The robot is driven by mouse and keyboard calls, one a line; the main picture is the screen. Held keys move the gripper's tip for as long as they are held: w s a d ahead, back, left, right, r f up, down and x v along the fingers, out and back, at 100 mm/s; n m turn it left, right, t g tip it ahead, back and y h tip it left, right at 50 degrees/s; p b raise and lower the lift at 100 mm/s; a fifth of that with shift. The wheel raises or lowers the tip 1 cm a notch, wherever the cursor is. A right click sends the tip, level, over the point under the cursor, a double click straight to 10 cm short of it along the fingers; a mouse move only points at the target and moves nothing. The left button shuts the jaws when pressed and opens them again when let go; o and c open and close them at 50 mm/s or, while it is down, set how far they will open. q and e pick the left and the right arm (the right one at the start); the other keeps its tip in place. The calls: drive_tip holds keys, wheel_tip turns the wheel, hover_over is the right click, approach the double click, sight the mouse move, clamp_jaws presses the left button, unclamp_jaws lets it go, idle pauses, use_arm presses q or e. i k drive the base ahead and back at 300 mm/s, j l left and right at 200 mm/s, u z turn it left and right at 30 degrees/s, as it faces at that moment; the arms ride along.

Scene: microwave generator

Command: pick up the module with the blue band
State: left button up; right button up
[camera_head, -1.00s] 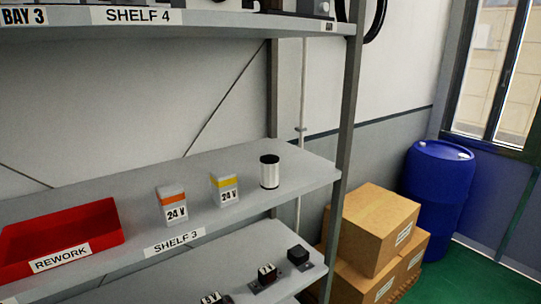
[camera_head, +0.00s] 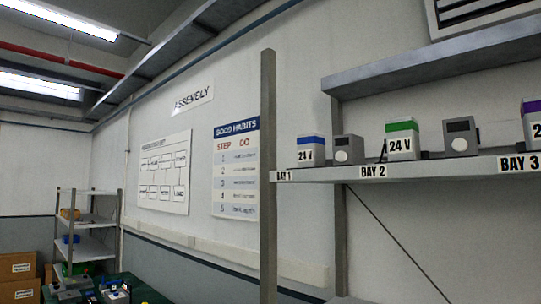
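The module with the blue band (camera_head: 311,154) stands upright on the upper shelf at the right, at its left end near the BAY 1 and BAY 2 labels. It is a pale box with a blue band at the top and a "24 V" label. A similar module with a green band (camera_head: 402,140) stands further right on the same shelf. A module with a purple band (camera_head: 533,122) is cut off by the right edge. Neither of my grippers is in view.
Grey devices with round dials (camera_head: 348,149) and (camera_head: 461,136) stand between the modules. The shelf's grey upright (camera_head: 268,180) rises left of the blue-banded module. A smaller rack (camera_head: 88,222) and cardboard boxes (camera_head: 18,267) are at the far left.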

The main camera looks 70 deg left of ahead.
sight(310, 147)
drive_tip(key=u, duration=2)
